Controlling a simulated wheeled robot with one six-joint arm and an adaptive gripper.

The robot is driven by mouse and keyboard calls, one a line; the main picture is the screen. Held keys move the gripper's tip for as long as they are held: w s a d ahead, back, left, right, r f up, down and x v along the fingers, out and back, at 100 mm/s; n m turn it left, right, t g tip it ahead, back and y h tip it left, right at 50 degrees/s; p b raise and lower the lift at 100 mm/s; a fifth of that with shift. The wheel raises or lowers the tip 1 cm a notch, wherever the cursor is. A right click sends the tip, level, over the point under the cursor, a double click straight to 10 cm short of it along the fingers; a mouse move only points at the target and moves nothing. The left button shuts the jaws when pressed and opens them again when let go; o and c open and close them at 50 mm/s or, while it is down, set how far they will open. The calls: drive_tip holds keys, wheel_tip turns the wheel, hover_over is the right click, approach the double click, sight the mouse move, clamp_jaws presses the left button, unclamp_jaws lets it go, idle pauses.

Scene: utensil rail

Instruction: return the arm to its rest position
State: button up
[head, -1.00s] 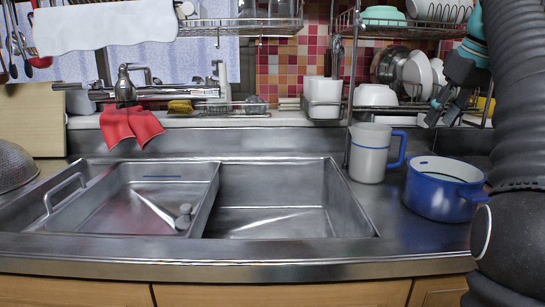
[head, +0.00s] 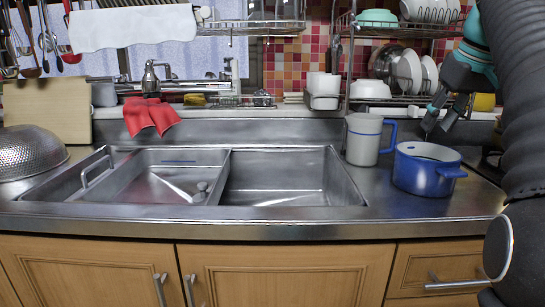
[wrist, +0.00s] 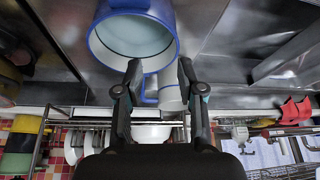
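My gripper (head: 439,125) hangs fingers-down at the right of the head view, just above and behind the blue pot and in front of the dish rack. In the wrist view my gripper (wrist: 159,72) has its two dark fingers apart, with nothing held between them. The arm's dark, ribbed links fill the right edge of the head view. Several utensils (head: 35,45) hang from the rail at the upper left, far from my gripper, partly cut off by the frame edge.
A blue pot (head: 425,172) and a white pitcher (head: 363,140) stand on the counter near my gripper. The dish rack (head: 400,98) holds bowls and plates. The steel sink (head: 290,180) is in the middle. A colander (head: 28,152) and cutting board (head: 48,110) are at left.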

drive_tip(key=s+a+f+m, duration=0.1)
drive_tip(key=s+a+f, duration=0.8)
drive_tip(key=a+f, duration=0.2)
drive_tip(key=s+a+f, duration=0.3)
drive_tip(key=s+f, duration=0.3)
drive_tip(key=f, duration=0.3)
drive_tip(key=s+a+f+m+t+h, duration=0.1)
drive_tip(key=s+a+f, duration=0.1)
drive_tip(key=s+f, duration=0.5)
wheel_tip(320, 180, down, 4)
drive_tip(key=shift+a+r, duration=0.25)
drive_tip(key=shift+a, duration=0.15)
